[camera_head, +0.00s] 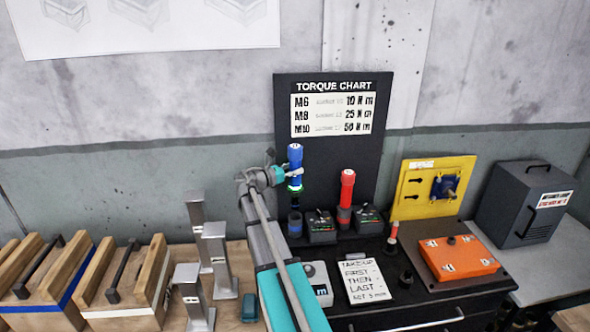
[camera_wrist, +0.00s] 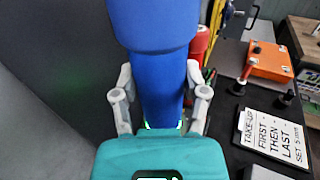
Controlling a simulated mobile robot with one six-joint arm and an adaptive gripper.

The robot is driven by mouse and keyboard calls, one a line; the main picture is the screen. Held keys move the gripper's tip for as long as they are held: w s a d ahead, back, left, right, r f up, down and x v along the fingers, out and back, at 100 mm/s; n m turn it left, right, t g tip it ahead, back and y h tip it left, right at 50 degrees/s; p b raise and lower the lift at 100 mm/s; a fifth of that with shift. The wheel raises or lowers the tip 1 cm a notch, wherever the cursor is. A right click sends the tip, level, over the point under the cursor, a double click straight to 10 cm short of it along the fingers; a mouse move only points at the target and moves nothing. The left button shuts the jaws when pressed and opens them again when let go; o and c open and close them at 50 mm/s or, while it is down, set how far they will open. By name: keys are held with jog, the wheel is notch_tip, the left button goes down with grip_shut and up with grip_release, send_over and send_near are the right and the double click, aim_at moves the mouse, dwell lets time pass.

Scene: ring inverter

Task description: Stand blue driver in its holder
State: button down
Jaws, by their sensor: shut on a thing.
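The blue driver (camera_head: 295,155) is upright in the head view, with a green glowing ring near its lower end. My gripper (camera_head: 279,175) is shut on it from the left. In the wrist view the blue driver (camera_wrist: 160,85) fills the middle, between the grey fingers of my gripper (camera_wrist: 160,90). A dark cup-shaped holder (camera_head: 295,224) with a blue band stands below the driver in the head view. The driver's lower end is above this holder, and a gap seems to show between them. The wrist view does not show the holder.
A red driver (camera_head: 347,187) stands upright to the right in a dark holder. Black chargers (camera_head: 320,228) sit beside the holders, before the torque chart board (camera_head: 334,100). A white card (camera_head: 366,283), an orange box (camera_head: 459,257) and a yellow panel (camera_head: 411,180) are further right. Metal posts (camera_head: 217,250) stand left.

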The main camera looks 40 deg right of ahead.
aim_at(294, 199)
jog(key=shift+f+b, duration=5.85)
jog(key=shift+f, duration=0.45)
jog(key=shift+c, duration=0.2)
grip_release()
jog(key=shift+r, duration=0.15)
notch_tip(294, 199, up, 17)
jog(key=p, duration=1.6)
jog(key=shift+f, duration=0.2)
jog(key=shift+s+a, duration=0.1)
